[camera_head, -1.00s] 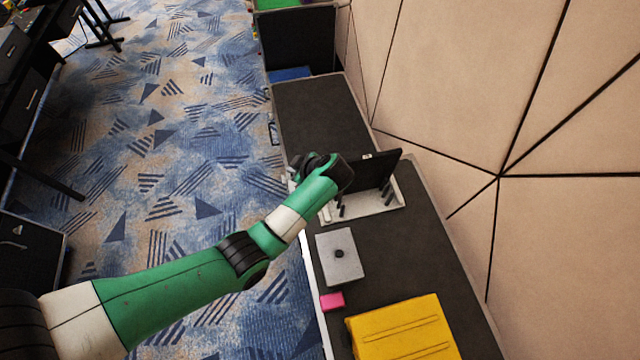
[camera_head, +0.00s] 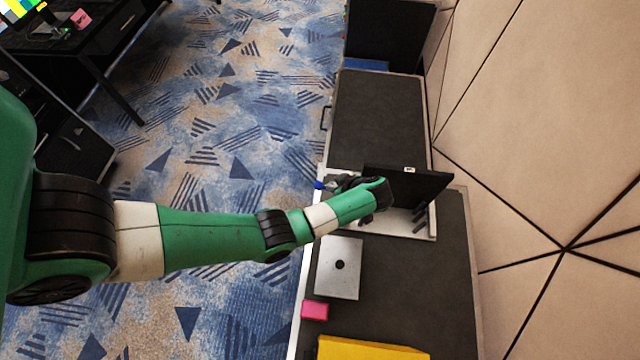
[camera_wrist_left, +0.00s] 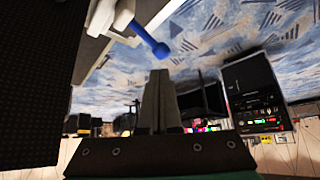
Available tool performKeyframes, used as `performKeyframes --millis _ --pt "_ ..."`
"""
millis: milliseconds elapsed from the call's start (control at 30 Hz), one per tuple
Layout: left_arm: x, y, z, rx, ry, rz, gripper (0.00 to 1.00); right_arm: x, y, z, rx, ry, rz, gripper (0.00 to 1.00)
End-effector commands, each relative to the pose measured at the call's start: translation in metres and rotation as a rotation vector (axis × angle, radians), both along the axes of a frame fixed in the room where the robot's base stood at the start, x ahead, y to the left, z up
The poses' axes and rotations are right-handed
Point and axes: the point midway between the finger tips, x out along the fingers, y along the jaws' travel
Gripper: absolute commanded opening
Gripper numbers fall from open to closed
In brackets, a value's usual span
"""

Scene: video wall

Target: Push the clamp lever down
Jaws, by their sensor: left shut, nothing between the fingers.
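The clamp lever has a blue handle (camera_head: 320,185) that sticks out at the floor-side edge of the counter, beside a white base with an upright black panel. In the left wrist view the blue handle (camera_wrist_left: 150,40) comes off a white clamp body (camera_wrist_left: 108,18). My left gripper (camera_head: 343,184) is over the base, partly hidden by its own wrist. In the wrist view its fingers (camera_wrist_left: 160,95) are shut and empty, with the blue handle just beyond their tips. I cannot tell whether they touch it. My right gripper is in neither view.
The black panel (camera_head: 415,186) stands close to my left wrist on the white base (camera_head: 400,222), with dark pegs. A grey plate (camera_head: 340,262), pink block (camera_head: 315,310) and yellow case (camera_head: 365,350) lie nearer. The far counter top (camera_head: 375,120) is clear. A wall bounds the right.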

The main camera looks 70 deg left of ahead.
Motion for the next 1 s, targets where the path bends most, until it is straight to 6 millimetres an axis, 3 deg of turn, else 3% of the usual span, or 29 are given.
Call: performKeyframes --millis 500,1000 --pt "-0.011 0.034 -0.052 0.001 -0.001 0.002 0.00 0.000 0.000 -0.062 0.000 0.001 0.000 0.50" --pt "-0.013 0.039 -0.055 0.000 0.000 0.000 0.00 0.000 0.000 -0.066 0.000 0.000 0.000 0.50"
